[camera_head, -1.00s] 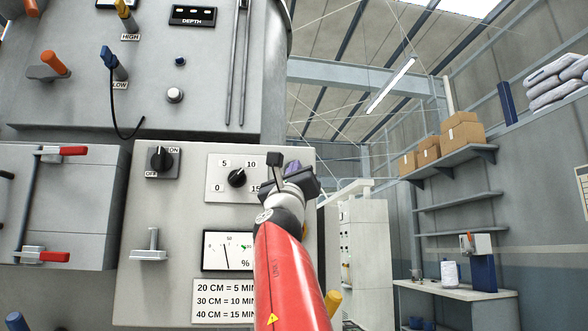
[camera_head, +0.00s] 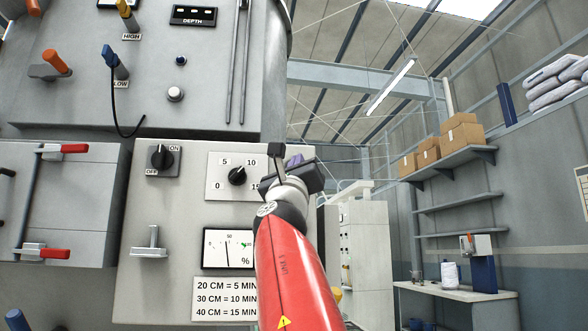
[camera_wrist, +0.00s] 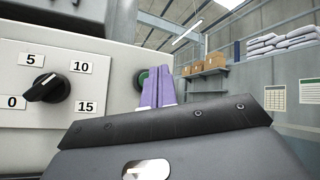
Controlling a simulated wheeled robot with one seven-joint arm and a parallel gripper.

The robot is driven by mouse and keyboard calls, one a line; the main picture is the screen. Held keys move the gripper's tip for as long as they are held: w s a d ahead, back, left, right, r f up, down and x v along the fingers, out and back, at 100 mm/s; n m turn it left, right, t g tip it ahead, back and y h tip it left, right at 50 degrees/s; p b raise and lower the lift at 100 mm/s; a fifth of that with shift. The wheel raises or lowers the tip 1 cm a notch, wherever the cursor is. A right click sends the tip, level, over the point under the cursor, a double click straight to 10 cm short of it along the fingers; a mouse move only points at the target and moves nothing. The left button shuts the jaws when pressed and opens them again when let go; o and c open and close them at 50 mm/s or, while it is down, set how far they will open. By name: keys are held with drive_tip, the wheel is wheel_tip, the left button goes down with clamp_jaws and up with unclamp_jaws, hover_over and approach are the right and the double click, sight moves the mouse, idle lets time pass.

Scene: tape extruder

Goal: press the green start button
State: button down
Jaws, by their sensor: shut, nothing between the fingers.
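The green start button (camera_wrist: 141,80) shows partly in the wrist view, on the right end of the grey panel. My purple fingers (camera_wrist: 157,70) overlap its right part in that view. My gripper (camera_head: 294,160) is shut and empty. In the head view it is at the panel's upper right edge, and the button is hidden there behind my gripper or arm. I cannot tell whether the fingertips touch the button.
Left of my gripper is a timer dial (camera_head: 237,176), also in the wrist view (camera_wrist: 47,88). An on/off switch (camera_head: 162,159), a percent meter (camera_head: 228,250) and a time chart (camera_head: 224,299) are on the same panel. Open room lies right of the machine, before shelves (camera_head: 450,160).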

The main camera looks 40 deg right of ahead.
drive_tip(key=shift+s+a, duration=0.45)
drive_tip(key=shift+s, duration=0.25)
drive_tip(key=shift+s+a, duration=0.4)
drive_tip(key=shift+s, duration=0.25)
